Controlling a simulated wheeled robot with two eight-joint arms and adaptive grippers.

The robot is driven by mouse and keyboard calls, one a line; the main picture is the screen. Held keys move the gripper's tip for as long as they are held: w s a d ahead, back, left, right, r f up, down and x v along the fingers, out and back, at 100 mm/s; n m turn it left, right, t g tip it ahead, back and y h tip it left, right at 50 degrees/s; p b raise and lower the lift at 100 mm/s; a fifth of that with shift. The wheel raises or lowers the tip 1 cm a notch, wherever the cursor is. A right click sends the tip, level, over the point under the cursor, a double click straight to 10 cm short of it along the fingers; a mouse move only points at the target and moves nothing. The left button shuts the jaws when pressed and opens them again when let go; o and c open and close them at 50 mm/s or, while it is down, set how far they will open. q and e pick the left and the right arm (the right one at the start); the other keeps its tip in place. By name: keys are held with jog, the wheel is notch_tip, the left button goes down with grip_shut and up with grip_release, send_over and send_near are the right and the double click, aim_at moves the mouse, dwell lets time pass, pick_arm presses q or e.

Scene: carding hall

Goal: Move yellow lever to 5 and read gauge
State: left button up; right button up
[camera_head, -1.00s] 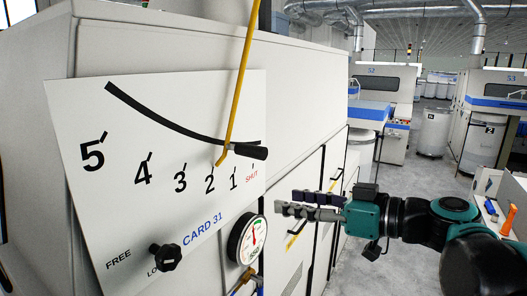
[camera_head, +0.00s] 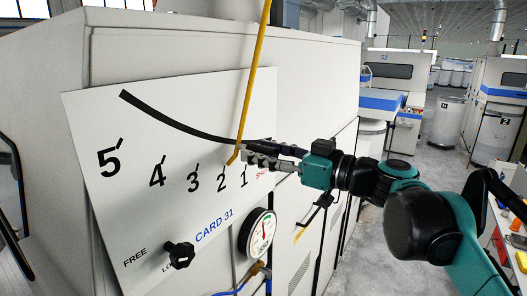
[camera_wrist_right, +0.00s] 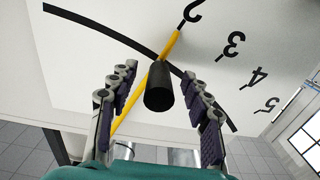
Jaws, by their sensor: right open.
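The yellow lever (camera_head: 250,80) hangs down across the white scale plate (camera_head: 100,215), its bent tip at the 2. The wrist view also shows the yellow lever (camera_wrist_right: 172,45) by the 2. Its black handle (camera_wrist_right: 159,88) sticks out towards my right gripper (camera_head: 250,153). In the wrist view the open fingers of the right gripper (camera_wrist_right: 158,82) stand on either side of the handle, with gaps visible. The round gauge (camera_head: 257,234) has a white face, with red and green marks too small to read. My left gripper is not in view.
A black knob (camera_head: 179,256) sits near the FREE and LOCK labels, low on the plate. A curved black slot (camera_head: 170,122) runs above the numbers. Machine doors (camera_head: 300,235) with a handle lie right of the gauge. Open floor (camera_head: 350,260) shows further right.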

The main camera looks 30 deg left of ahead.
jog(key=shift+c, duration=0.4)
jog(key=shift+w, duration=0.1)
grip_shut()
jog(key=s+a+r+m+p, duration=0.1)
jog(key=s+r+p, duration=0.3)
jog(key=s, duration=0.6)
jog(key=s+r+m+p, duration=0.2)
jog(key=s+r+p, duration=0.1)
jog(key=s+r, duration=0.5)
jog(key=shift+s+a+r+m+p, duration=0.35)
jog(key=shift+s+a+m+p, duration=0.05)
jog(key=shift+s, duration=0.7)
grip_release()
jog(key=shift+o, duration=0.4)
jog(key=shift+s, duration=0.45)
jog(key=shift+w, duration=0.25)
